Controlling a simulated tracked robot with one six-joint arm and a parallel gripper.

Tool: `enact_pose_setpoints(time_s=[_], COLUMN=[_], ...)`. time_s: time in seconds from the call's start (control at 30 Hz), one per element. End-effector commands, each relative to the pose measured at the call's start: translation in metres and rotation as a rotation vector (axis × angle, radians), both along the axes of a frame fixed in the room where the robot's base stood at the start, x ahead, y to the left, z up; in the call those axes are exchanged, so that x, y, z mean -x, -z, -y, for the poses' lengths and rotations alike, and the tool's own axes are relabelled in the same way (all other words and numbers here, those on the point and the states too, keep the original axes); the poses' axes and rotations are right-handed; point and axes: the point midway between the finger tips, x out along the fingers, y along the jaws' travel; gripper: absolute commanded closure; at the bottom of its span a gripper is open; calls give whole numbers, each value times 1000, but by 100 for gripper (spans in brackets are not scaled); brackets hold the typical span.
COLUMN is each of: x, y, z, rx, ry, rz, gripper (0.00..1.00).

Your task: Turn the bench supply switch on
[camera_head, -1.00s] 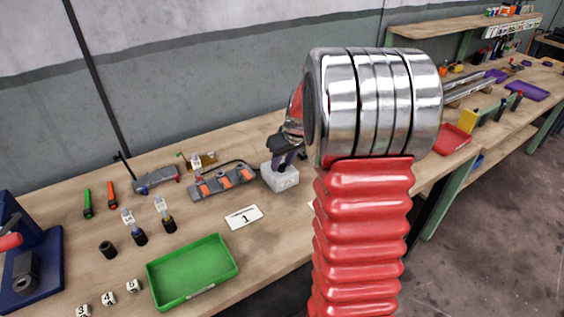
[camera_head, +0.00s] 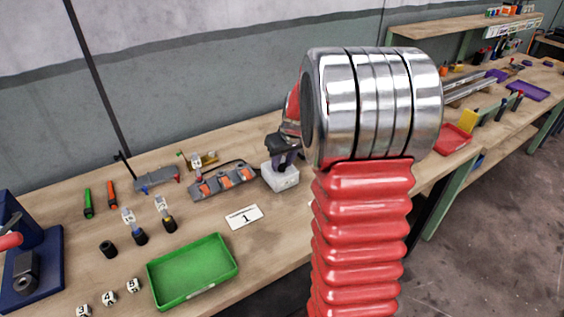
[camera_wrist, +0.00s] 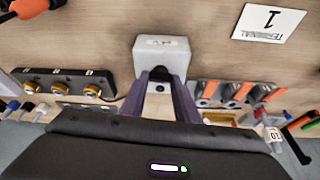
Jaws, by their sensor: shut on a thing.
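The bench supply looks to be the small white box (camera_head: 284,181) on the bench, right of the grey terminal strip. It also shows at the top middle of the wrist view (camera_wrist: 160,46), with unreadable lettering on it. My gripper (camera_head: 287,162) is right at this box, pointing down at it. In the wrist view its two dark purple fingers (camera_wrist: 161,76) close in on the box's near side, shut on what looks like the switch. The switch itself is mostly hidden between the fingers, so its position cannot be told.
A grey strip with orange levers (camera_head: 222,181) lies just left of the box. A white card marked 1 (camera_head: 244,217) and a green tray (camera_head: 192,271) lie nearer the front. Brass terminals (camera_wrist: 92,90) show in the wrist view. My arm hides the bench to the right.

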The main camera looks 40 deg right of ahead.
Motion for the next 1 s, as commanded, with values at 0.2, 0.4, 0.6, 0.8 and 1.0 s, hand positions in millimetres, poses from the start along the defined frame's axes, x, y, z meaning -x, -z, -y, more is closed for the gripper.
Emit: enact_pose_setpoints(time_s=[0.2,0.4,0.6,0.8,1.0], x=[0,-1,-1,-2,-2], y=[0,0,0,0,0], z=[-2,-3,-4,-4,-5], rx=[0,0,1,1,0], ry=[105,217,328,441,553], rz=[0,0,0,0,-1], gripper=[94,94,94,94,94])
